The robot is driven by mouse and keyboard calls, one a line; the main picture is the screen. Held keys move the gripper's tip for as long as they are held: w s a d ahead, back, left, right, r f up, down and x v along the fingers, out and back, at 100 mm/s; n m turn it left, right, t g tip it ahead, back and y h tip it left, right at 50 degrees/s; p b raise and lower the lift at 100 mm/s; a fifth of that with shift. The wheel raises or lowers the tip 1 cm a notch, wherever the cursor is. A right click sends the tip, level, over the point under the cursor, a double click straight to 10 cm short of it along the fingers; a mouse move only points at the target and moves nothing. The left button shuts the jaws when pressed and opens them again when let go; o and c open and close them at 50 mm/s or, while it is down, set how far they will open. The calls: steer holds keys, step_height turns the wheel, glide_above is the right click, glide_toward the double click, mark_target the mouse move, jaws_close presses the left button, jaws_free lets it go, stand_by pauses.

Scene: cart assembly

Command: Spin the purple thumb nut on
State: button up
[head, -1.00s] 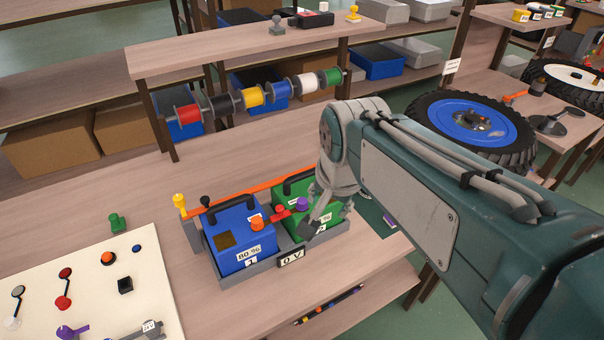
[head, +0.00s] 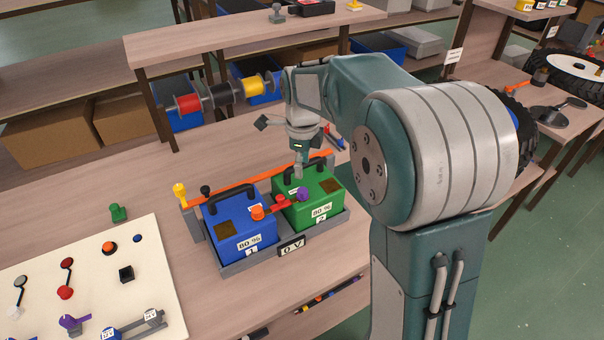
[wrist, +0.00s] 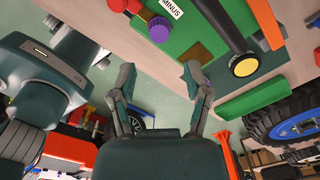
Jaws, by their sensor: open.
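The purple thumb nut (head: 302,193) sits on top of the green battery (head: 322,211), at the right end of a red link bar (head: 284,205). The bar's other end is at an orange knob (head: 257,212) on the blue battery (head: 240,222). My gripper (head: 298,175) hangs above the green battery, close to the purple nut in the picture. In the wrist view the open, empty fingers (wrist: 158,78) stand apart, and the purple nut (wrist: 160,29) lies beyond their tips. Whether the nut is seated on a thread cannot be told.
Both batteries stand in a grey tray (head: 223,269) with a "0 V" display (head: 292,247). Black handles and an orange bar (head: 225,194) rise near the nut. Cable spools (head: 222,95) hang behind. A white board (head: 60,262) with small parts lies left.

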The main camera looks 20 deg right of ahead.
mark_target(302, 190)
step_height(302, 190, down, 8)
steer(key=shift+r, duration=0.15)
steer(key=shift+f, duration=0.3)
steer(key=shift+c, duration=0.5)
steer(key=shift+r, duration=0.1)
jaws_close()
steer(key=shift+o, duration=0.4)
jaws_free()
